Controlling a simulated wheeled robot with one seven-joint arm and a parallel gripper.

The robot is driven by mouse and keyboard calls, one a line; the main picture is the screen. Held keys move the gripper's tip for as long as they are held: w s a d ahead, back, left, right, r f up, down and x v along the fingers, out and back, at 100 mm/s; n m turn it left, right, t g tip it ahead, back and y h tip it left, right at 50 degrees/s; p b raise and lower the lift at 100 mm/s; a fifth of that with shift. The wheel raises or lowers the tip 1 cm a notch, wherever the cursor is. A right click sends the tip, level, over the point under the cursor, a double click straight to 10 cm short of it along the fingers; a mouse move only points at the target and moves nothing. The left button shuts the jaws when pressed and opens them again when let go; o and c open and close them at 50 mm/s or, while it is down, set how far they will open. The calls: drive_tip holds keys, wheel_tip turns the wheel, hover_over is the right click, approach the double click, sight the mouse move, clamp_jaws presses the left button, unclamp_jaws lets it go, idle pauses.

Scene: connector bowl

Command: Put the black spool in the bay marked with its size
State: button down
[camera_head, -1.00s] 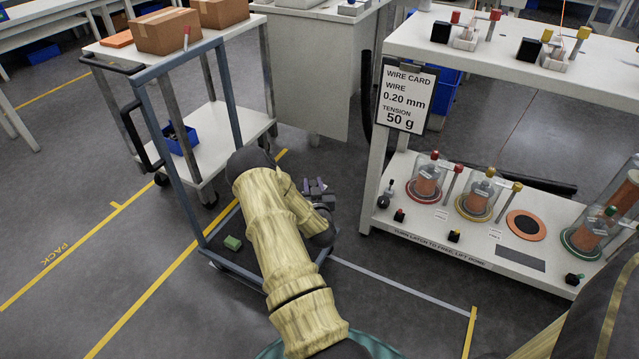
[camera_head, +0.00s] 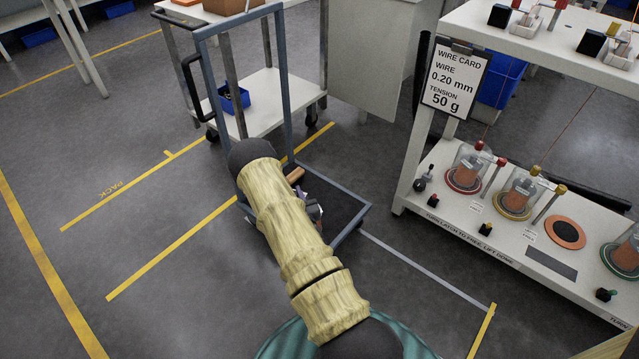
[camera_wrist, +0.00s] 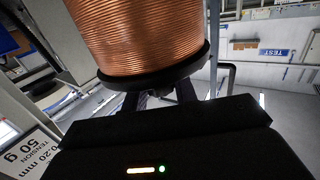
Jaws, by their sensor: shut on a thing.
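The black spool (camera_wrist: 150,76), wound with copper wire, fills the top of the wrist view. Its black flange sits right at my gripper's dark fingers (camera_wrist: 168,95), which are shut on it. In the head view my arm hides most of the gripper (camera_head: 313,208); a small bit of copper (camera_head: 295,175) shows beside it, above the blue-framed cart (camera_head: 345,190). The wire card (camera_head: 456,78) on the bench post reads 0.20 mm and 50 g; it also shows at the lower left of the wrist view (camera_wrist: 25,150). I cannot make out any size-marked bay.
The bench's lower shelf (camera_head: 450,215) holds domed copper spools on red (camera_head: 464,180), yellow (camera_head: 513,203) and green (camera_head: 622,258) rings, and an open orange disc (camera_head: 566,233). A white trolley (camera_head: 285,85) with a blue bin (camera_head: 233,98) stands behind the cart. The floor at left is clear.

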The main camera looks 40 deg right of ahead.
drive_tip(key=w+a+f+n+y, duration=0.1)
drive_tip(key=a+y, duration=0.1)
drive_tip(key=a, duration=0.7)
drive_tip(key=a+f+n+y, duration=0.1)
drive_tip(key=a+n+y, duration=0.1)
drive_tip(key=a, duration=0.7)
drive_tip(key=shift+w+t+y, duration=0.4)
drive_tip(key=shift+y, duration=0.1)
drive_tip(key=shift+d, duration=0.1)
